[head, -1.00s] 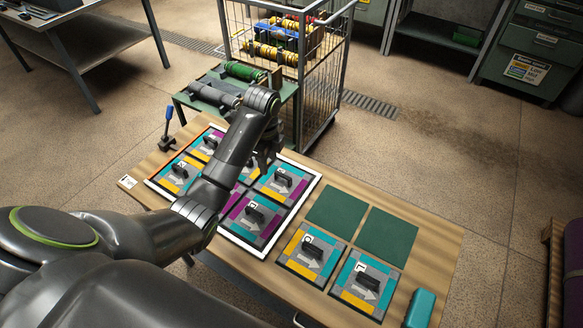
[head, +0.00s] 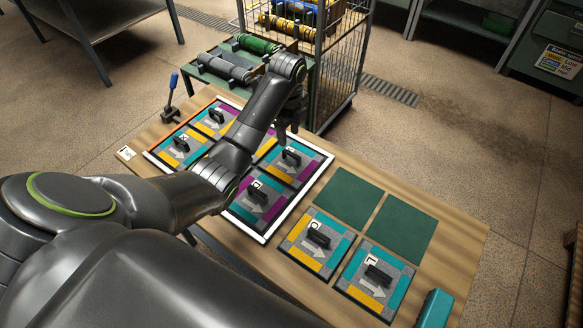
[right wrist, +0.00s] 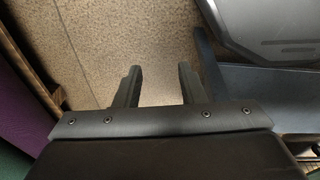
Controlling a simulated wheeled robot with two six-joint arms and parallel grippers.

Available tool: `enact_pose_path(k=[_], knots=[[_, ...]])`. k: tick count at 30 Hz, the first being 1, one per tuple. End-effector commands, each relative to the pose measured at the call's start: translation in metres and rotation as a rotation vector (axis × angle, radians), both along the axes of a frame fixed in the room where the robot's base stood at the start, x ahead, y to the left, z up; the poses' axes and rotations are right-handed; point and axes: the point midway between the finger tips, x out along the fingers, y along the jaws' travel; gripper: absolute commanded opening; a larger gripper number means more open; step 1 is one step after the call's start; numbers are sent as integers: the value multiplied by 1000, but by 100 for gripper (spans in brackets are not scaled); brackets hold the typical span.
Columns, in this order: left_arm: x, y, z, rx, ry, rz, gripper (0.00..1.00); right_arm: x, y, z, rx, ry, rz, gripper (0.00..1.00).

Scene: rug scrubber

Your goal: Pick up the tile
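Several square tiles with black handles and teal, yellow, purple and grey patches lie in a white-edged frame (head: 269,236) on the wooden table. They include a right rear tile (head: 274,172), a right front tile (head: 241,209) and a left front tile (head: 168,158). Two more tiles, a yellow-and-teal one (head: 302,254) and one marked L (head: 384,296), lie outside the frame at right. My left gripper (head: 289,124) hangs above the frame's rear edge, behind the right rear tile's handle. Its finger gap is unclear. My arm hides the frame's middle. My right gripper (right wrist: 157,88) is open and empty above bare floor.
Two bare green squares (head: 346,198) (head: 403,229) lie right of the frame. A teal object (head: 435,309) sits at the table's right end. Behind stand a green bench (head: 205,91) with cylinders and a wire cage cart (head: 343,75). A blue-handled lever (head: 173,82) stands at the rear left.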

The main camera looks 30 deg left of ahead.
Motion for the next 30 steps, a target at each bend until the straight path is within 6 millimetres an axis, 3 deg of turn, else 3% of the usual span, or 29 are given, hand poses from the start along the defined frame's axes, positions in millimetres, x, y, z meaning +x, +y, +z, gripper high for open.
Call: enact_pose_path(k=[1, 6, 14, 24, 30], knots=[[-1, -1, -15, -2, 6, 0, 40, 2, 0, -2, 0, -2, 0, 36], [-1, -1, -37, -1, 5, 1, 40, -4, 0, 1, 0, 7, -1, 36], [1, -2, -53, -1, 5, 0, 40, -21, 0, 3, 1, 31, -6, 36], [6, -5, -93, 0, 4, 0, 40, -17, 0, 9, 1, 27, -4, 36], [6, -6, -98, 0, 1, -1, 40, -14, 0, 9, 0, 23, -4, 36]])
